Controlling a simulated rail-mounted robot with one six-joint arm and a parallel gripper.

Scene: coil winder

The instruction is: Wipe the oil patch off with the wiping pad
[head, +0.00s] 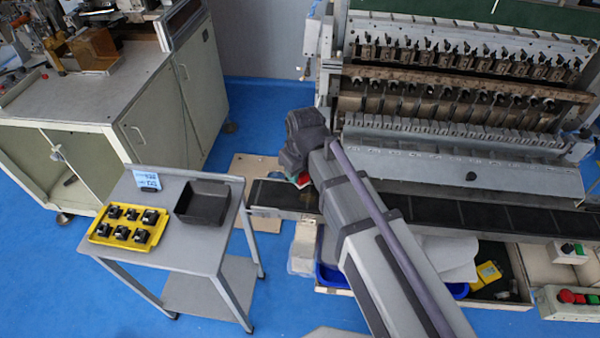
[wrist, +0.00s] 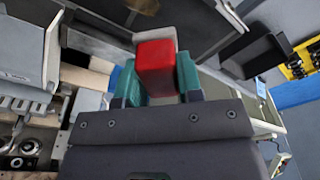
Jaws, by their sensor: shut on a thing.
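The wiping pad (wrist: 155,62) shows in the wrist view as a red block with a pale grey layer at its far end. My gripper (wrist: 162,84) is shut on the red block, with a green finger on each side. In the head view, a bit of the red pad (head: 304,179) shows beside my dark wrist, over the left end of the dark conveyor strip; my wrist and arm hide most of the gripper. A small dark spot, which looks like the oil patch (head: 471,176), is on the grey sloped plate of the winder, right of and apart from my gripper.
The winder (head: 450,100) has rows of metal fittings above the sloped plate. A grey cart (head: 180,248) at left holds a yellow tray (head: 103,238) of black parts and a black bin (head: 190,216). A control box with buttons (head: 570,299) stands lower right.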

